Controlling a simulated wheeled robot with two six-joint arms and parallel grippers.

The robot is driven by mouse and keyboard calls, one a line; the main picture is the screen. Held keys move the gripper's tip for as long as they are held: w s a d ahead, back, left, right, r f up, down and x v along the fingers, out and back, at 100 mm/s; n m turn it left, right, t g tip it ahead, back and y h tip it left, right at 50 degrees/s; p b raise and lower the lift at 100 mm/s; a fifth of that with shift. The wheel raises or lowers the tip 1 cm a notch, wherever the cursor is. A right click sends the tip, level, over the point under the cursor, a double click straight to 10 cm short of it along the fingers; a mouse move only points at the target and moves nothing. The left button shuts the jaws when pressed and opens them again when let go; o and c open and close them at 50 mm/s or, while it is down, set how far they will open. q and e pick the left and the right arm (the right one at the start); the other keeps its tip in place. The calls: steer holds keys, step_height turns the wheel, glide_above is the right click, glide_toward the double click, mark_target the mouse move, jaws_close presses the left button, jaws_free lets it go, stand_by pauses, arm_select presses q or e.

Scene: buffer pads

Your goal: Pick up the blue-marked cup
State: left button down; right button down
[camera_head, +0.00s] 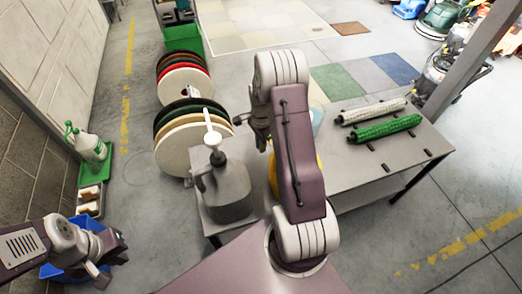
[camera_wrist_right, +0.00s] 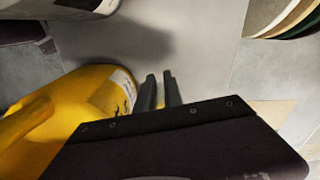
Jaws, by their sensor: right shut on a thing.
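No cup with a clear blue mark can be made out. A pale bluish, see-through shape (camera_head: 317,116) shows just right of my right arm in the head view, mostly hidden by it. My right gripper (camera_head: 262,140) is over the left part of the table. In the right wrist view its dark fingers (camera_wrist_right: 160,90) are close together. What lies between them cannot be made out. A yellow container (camera_wrist_right: 98,92) with a white label is beside and behind them, with a sliver of yellow between them. My left gripper (camera_head: 112,272) is open and empty at lower left.
A grey jug (camera_head: 223,188) with a white pump stands on the table's (camera_head: 362,170) left end. Green (camera_head: 385,128) and white (camera_head: 372,111) rollers lie at the right. Round pads (camera_head: 180,150) stand stacked on edge behind. A blue bin (camera_head: 62,270) is under my left arm.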

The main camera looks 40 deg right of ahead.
step_height(320, 180, up, 10)
steer(key=shift+p, duration=0.8)
stand_by(1.8)
